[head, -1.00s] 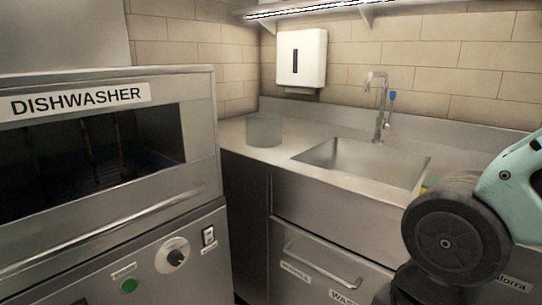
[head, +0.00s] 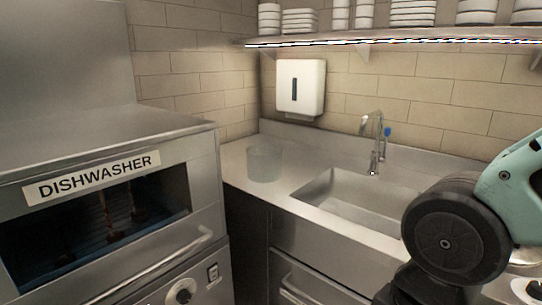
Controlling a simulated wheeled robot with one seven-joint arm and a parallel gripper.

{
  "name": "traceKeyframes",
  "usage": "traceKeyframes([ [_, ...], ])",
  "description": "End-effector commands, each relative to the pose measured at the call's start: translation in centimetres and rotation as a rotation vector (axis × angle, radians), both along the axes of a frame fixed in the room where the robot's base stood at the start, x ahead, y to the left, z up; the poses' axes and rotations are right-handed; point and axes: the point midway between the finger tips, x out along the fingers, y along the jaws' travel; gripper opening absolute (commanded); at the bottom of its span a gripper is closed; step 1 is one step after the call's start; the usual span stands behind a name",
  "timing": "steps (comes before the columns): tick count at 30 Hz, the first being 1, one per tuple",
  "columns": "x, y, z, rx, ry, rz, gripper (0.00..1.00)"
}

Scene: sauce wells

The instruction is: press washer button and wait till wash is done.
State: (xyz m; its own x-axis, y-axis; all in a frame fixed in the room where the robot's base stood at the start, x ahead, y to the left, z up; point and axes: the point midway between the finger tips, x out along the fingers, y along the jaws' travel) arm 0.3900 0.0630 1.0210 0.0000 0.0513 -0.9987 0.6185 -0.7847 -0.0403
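The dishwasher (head: 110,130) stands at the left of the head view, a steel machine with a label on its front and a dark window. Racks show dimly behind the window. A dial (head: 182,292) and a small switch (head: 212,273) show on its lower panel at the bottom edge. The green buttons of that panel are outside the view. My gripper is not in view. Only part of my arm shows at the right, in front of the sink counter and well apart from the dishwasher.
A steel sink (head: 350,205) with a tap (head: 376,145) is set in the counter right of the dishwasher. A translucent container (head: 264,163) stands on the counter's left part. A white dispenser (head: 300,88) hangs on the wall. A shelf (head: 400,38) above bears stacked dishes.

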Motion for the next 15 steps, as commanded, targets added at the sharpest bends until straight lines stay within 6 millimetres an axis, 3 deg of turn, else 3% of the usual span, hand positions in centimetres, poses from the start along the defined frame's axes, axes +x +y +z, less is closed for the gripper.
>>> traceKeyframes([
  [1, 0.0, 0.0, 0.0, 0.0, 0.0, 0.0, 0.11],
  [3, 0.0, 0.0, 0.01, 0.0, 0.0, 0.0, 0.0],
  [15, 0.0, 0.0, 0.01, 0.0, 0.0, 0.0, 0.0],
])
